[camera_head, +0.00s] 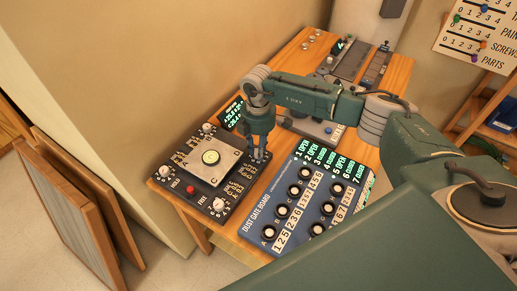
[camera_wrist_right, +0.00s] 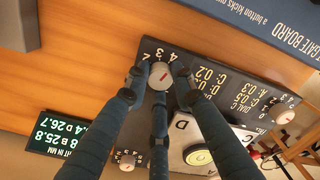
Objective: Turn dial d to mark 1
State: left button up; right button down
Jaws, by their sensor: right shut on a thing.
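My right gripper (camera_head: 261,153) reaches down to the right corner of the dark dial board (camera_head: 195,211). In the right wrist view my gripper (camera_wrist_right: 160,88) is shut around a pale round dial (camera_wrist_right: 160,75), by the plate corner lettered D. That dial has a red pointer line. Marks 2, 3 and 4 show beside it; mark 1 is not readable, perhaps behind a finger. In the head view my fingers hide this dial. A square metal plate (camera_head: 203,166) with a round yellow-green level sits mid-board. My left gripper is not in view.
Other dials stand at the board's corners (camera_head: 207,127) (camera_head: 165,172) (camera_head: 218,204). A red button (camera_head: 190,189) is at its front. The blue dust gate board (camera_head: 265,222) lies close on the right. A green-lettered display (camera_wrist_right: 62,137) stands near the board.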

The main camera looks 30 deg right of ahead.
jog(key=shift+n, duration=0.3)
jog(key=n+b, duration=0.3)
jog(key=n, duration=0.1)
jog(key=shift+f+n, duration=0.1)
jog(key=shift+n, duration=0.2)
jog(key=n+b, duration=0.4)
jog(key=n, duration=0.2)
jog(key=n+b, duration=0.4)
jog(key=n, duration=0.2)
jog(key=shift+n, duration=0.3)
jog(key=n+b, duration=0.1)
jog(key=n, duration=0.1)
jog(key=shift+n+b, duration=0.3)
jog(key=shift+b, duration=0.05)
jog(key=shift+n+b, duration=0.85)
jog(key=shift+n, duration=0.85)
jog(key=shift+r, duration=0.2)
jog(key=c, duration=1.5)
grip_release()
